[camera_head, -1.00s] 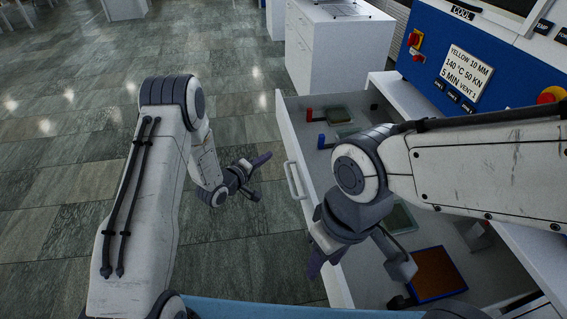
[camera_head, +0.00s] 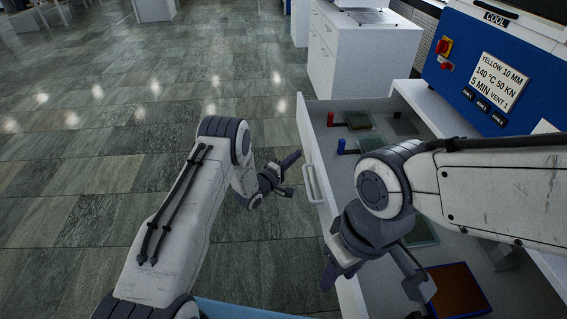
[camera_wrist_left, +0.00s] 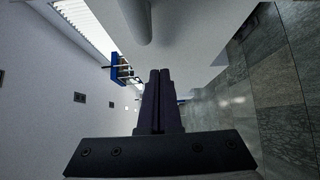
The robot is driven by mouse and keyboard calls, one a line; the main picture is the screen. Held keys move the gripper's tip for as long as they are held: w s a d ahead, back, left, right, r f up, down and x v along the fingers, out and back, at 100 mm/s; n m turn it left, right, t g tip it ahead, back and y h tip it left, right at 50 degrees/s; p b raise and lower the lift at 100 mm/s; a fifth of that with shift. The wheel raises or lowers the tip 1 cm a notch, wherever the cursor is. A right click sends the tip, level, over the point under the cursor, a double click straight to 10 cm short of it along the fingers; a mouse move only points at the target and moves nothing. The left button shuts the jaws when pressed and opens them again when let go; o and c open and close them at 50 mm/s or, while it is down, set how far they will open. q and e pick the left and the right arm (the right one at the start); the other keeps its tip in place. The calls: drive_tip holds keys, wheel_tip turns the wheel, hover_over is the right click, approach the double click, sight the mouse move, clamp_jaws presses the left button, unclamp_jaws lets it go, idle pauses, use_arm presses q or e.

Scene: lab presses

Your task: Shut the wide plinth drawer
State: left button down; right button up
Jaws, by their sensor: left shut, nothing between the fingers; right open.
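The wide plinth drawer (camera_head: 316,150) is white and stands pulled out below the blue press, at the right of the head view. Its bar handle (camera_head: 312,184) is on the front panel. The handle (camera_wrist_left: 136,22) also shows at the top of the left wrist view. My left gripper (camera_head: 290,165) is shut and empty, outside the drawer, just left of the handle in the head view. Its fingers (camera_wrist_left: 158,100) are together in the wrist view; contact with the front cannot be made out. My right gripper (camera_head: 372,282) is open over the drawer's near part, partly hiding it.
The drawer holds a red-handled plate (camera_head: 358,121), a blue-handled one (camera_head: 371,143) and an orange-brown plate (camera_head: 458,292). The blue press (camera_head: 470,55) stands above. A white cabinet (camera_head: 362,55) is behind. The tiled floor (camera_head: 110,150) left of the drawer is clear.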

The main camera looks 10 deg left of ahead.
use_arm(q)
drive_tip(key=shift+w+d, duration=0.15)
drive_tip(key=shift+d, duration=0.45)
drive_tip(key=shift+w+d, duration=0.15)
drive_tip(key=shift+d, duration=0.4)
